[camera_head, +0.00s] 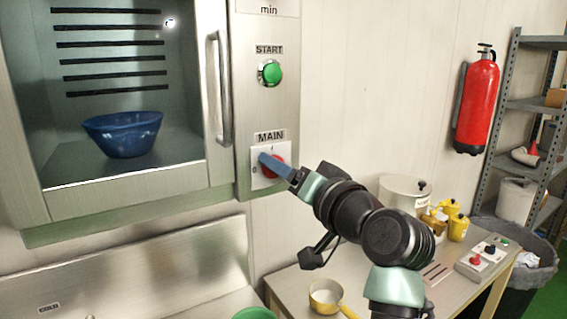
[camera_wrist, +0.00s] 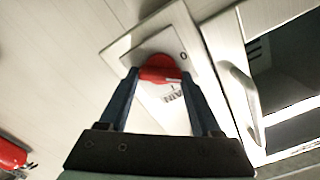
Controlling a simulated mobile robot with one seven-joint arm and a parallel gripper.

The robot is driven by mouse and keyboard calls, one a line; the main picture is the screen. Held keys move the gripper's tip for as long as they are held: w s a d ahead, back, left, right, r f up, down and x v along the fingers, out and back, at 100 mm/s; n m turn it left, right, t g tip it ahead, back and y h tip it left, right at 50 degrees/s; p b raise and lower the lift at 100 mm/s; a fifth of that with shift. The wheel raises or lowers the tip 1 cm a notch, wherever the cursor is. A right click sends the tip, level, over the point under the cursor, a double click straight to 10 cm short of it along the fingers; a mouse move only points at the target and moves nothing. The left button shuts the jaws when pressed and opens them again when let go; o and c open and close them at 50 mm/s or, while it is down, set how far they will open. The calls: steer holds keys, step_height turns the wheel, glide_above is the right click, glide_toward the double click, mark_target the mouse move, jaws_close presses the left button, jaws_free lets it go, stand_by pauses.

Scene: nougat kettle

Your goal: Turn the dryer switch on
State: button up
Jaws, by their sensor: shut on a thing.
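The dryer (camera_head: 218,187) is a steel cabinet on the wall at the left in the head view. Its panel carries a red rotary switch (camera_head: 276,168) on a white plate (camera_head: 258,182) under the label MAIN, and a green START button (camera_head: 270,72) above. In the wrist view the red switch (camera_wrist: 160,68) sits between the two blue fingers of my gripper (camera_wrist: 158,82). My gripper (camera_head: 270,163) is shut on the red switch. The fingers hide part of the knob, so I cannot tell its exact angle. A 0 mark shows on the plate in the wrist view.
A blue bowl (camera_head: 123,135) stands inside the dryer. The dryer's vertical handle (camera_head: 220,90) is left of the panel. A red extinguisher (camera_head: 478,103) hangs on the wall.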

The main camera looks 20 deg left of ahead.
steer(key=m+p, duration=0.6)
steer(key=m, duration=0.4)
steer(key=shift+f+m, duration=0.15)
steer(key=shift+m, duration=0.15)
steer(key=shift+f, duration=0.1)
stand_by(0.4)
steer(key=o, duration=1.4)
steer(key=shift+d, duration=0.1)
steer(key=b+v, duration=0.5)
steer(key=v, duration=0.8)
steer(key=shift+w+b, duration=0.1)
steer(key=shift+b, duration=0.2)
